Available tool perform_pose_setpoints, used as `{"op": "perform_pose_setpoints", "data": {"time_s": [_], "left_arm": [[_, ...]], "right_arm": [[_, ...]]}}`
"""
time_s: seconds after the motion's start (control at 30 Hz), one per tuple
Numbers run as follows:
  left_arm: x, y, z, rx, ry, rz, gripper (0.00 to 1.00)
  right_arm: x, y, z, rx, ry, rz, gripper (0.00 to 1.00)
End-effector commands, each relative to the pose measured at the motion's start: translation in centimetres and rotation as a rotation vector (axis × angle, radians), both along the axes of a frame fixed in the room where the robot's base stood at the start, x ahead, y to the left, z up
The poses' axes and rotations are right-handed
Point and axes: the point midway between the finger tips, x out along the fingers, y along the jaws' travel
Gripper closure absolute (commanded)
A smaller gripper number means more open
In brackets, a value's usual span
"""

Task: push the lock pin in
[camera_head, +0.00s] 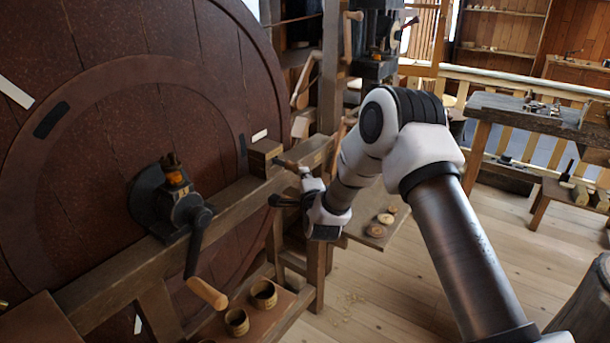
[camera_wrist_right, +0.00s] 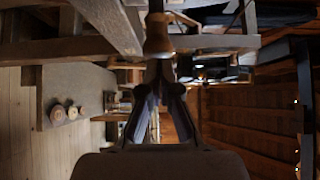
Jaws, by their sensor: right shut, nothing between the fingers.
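The lock pin (camera_head: 286,164) has a brown turned handle and sticks out of a wooden block (camera_head: 262,158) on the beam beside the big dark wheel. My right gripper (camera_head: 303,173) is at the handle's outer end, with its fingers shut and empty. In the right wrist view, the pin's knob (camera_wrist_right: 158,38) stands just past the shut fingertips (camera_wrist_right: 159,75). I cannot tell whether they touch it. How deep the pin sits in the block is hidden. My left gripper is not in view.
The wooden beam (camera_head: 130,272) crosses in front of the wheel (camera_head: 110,110). A black crank with a wooden handle (camera_head: 207,293) hangs left of the pin. Small wooden cups (camera_head: 263,294) stand on a low shelf.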

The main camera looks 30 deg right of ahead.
Motion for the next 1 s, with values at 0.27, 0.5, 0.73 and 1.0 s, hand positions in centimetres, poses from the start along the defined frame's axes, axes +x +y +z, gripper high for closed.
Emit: {"op": "perform_pose_setpoints", "data": {"time_s": [0.27,0.5,0.73,1.0], "left_arm": [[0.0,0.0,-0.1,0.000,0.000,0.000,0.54],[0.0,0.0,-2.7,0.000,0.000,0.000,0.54],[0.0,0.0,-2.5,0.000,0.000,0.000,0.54],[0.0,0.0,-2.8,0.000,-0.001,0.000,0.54]], "right_arm": [[0.1,0.0,-0.1,0.000,0.000,0.000,1.00],[3.0,1.3,-0.5,-0.003,-0.002,0.002,1.00],[3.6,1.6,0.0,0.000,0.000,0.002,1.00],[3.6,1.4,0.0,-0.001,-0.003,0.002,1.00]]}}
